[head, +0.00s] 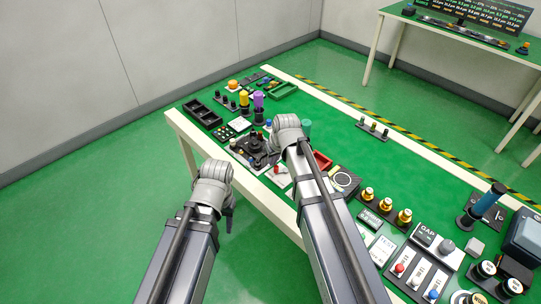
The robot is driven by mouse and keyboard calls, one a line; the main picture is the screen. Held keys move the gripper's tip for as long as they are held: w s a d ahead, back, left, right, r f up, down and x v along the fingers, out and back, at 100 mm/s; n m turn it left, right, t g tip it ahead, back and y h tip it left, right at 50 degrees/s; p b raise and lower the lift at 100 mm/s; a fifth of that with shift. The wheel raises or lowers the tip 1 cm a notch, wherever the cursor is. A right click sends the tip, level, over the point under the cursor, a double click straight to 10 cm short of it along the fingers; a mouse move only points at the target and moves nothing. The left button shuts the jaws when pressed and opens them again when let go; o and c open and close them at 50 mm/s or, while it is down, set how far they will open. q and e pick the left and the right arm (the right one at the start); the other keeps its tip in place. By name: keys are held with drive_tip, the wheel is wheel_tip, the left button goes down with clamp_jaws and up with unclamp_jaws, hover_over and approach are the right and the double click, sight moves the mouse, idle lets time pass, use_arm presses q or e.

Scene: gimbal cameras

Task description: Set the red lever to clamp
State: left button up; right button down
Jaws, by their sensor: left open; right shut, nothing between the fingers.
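A small red part (277,169) shows on a pale plate beside the dark fixture (251,160), near the front edge of the green bench; it may be the red lever, but it is too small to tell its setting. My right gripper (276,146) is at the fixture, close to this red part. It is shut and empty, and my own wrist mostly hides its fingers. I cannot tell whether it touches anything. My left gripper (229,209) hangs beside the bench's front edge, over the floor. It is open and empty, away from the fixture.
The green bench (345,144) carries a black tray (203,112), a green tray (284,90), a red bin (322,161) and yellow and purple knobbed parts left of my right arm. Several gold-topped posts and switch panels stand at right. The bench's far middle is mostly clear.

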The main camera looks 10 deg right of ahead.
drive_tip(key=shift+s+n+y, duration=0.3)
drive_tip(key=shift+s+n, duration=0.2)
drive_tip(key=shift+n, duration=0.4)
drive_tip(key=n, duration=0.1)
drive_tip(key=s+n+y, duration=0.1)
drive_tip(key=n, duration=0.1)
drive_tip(key=shift+s+n+g, duration=0.15)
drive_tip(key=shift+n+g, duration=0.15)
drive_tip(key=shift+g, duration=0.1)
drive_tip(key=n, duration=0.1)
drive_tip(key=s+n, duration=0.1)
drive_tip(key=n+g, duration=0.1)
drive_tip(key=n, duration=0.1)
drive_tip(key=shift+s+d+y, duration=0.2)
drive_tip(key=shift+d+y, duration=0.1)
drive_tip(key=shift+y, duration=0.1)
drive_tip(key=shift+s, duration=0.2)
drive_tip(key=shift+w+d, duration=0.1)
drive_tip(key=shift+w, duration=0.1)
drive_tip(key=shift+w+d, duration=0.2)
drive_tip(key=shift+w, duration=0.45)
drive_tip(key=shift+a, duration=0.1)
